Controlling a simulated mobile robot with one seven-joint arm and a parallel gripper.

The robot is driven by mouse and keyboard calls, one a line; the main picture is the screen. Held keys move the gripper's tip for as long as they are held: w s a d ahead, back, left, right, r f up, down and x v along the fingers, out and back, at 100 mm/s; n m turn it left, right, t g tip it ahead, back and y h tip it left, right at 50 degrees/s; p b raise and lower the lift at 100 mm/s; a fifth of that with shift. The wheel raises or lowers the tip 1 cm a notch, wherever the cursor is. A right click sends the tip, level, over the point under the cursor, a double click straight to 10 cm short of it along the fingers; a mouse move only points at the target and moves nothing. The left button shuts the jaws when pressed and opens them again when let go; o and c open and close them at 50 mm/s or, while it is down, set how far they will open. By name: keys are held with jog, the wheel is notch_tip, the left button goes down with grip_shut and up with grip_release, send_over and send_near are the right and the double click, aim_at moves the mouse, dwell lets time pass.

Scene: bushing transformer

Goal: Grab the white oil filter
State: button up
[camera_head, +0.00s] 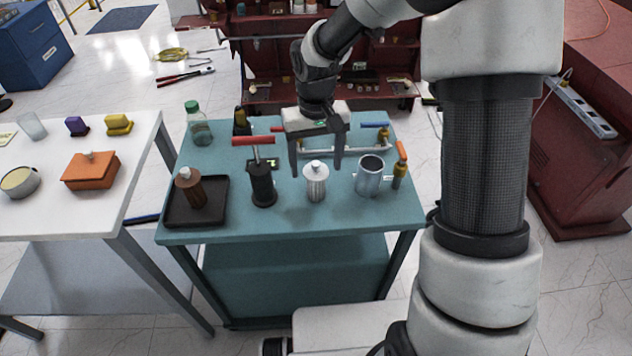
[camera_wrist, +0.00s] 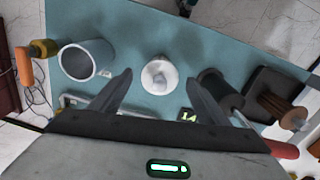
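The white oil filter (camera_head: 316,182) stands upright near the front middle of the teal table. It is a pale ribbed cylinder with a rounded top. In the wrist view the white oil filter (camera_wrist: 159,75) is seen from above, ahead of the fingertips and between their lines. My gripper (camera_head: 316,172) is open, with its fingers pointing down, one on each side of the filter in the head view. In the wrist view my gripper (camera_wrist: 160,78) shows two spread dark fingers with nothing between them. I cannot tell the exact height of the fingertips over the filter.
A grey metal mug (camera_head: 369,177) stands close on the right. A black cylinder with a red handle (camera_head: 262,184) stands on the left. A black tray (camera_head: 213,212) holds a brown bushing (camera_head: 190,188). Pipework with valves lies behind. The front strip of the teal table (camera_head: 300,222) is clear.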

jog(key=c, duration=1.5)
jog(key=shift+r, duration=0.1)
